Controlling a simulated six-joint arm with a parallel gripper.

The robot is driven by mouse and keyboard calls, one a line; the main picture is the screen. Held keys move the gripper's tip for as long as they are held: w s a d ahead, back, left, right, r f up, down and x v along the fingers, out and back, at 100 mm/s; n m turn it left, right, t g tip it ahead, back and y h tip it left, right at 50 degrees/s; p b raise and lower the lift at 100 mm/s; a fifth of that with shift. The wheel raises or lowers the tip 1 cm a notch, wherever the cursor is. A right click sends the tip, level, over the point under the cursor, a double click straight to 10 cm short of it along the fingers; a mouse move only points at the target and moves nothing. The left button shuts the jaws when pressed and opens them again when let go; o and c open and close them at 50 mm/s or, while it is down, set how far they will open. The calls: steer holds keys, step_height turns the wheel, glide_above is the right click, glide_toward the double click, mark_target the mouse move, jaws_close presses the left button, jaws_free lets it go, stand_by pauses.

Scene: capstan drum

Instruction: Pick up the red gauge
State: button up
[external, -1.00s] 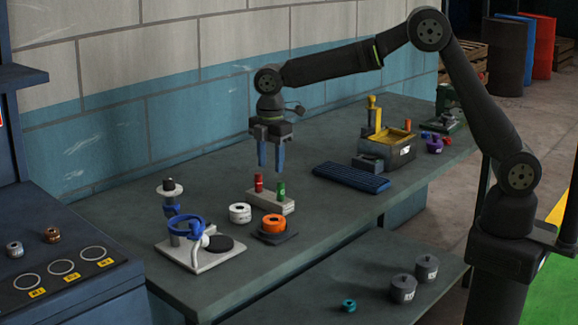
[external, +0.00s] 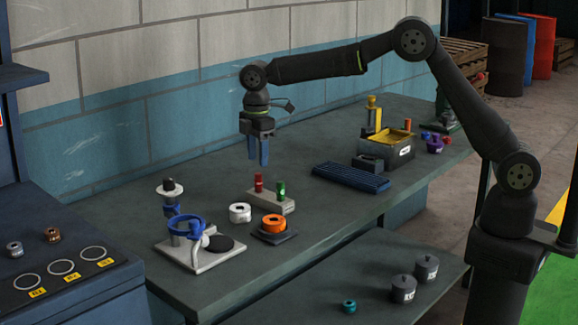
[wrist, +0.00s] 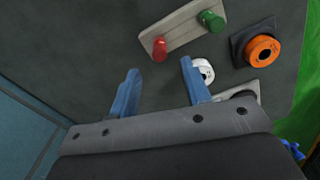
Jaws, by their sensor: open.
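The red gauge (external: 258,182) is a small red cylinder standing upright in a pale block (external: 270,202) on the bench. A similar green gauge (external: 281,190) stands at the block's other end. My gripper (external: 258,152) is open and empty, pointing down above the bench, just behind the red gauge in the external view. In the wrist view, the red gauge (wrist: 160,49) lies beyond the blue fingertips (wrist: 160,65), roughly midway between them sideways and apart from both. The green gauge (wrist: 212,20) is farther up and right.
A white ring (external: 240,212) and an orange ring on a dark base (external: 273,225) stand in front of the block. A fixture with a blue ring (external: 187,228) is at left. A blue rack (external: 350,177) lies at right. The bench behind the block is clear.

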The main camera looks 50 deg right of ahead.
mark_target(258, 174)
steer(key=shift+f, duration=3.45)
jaws_close()
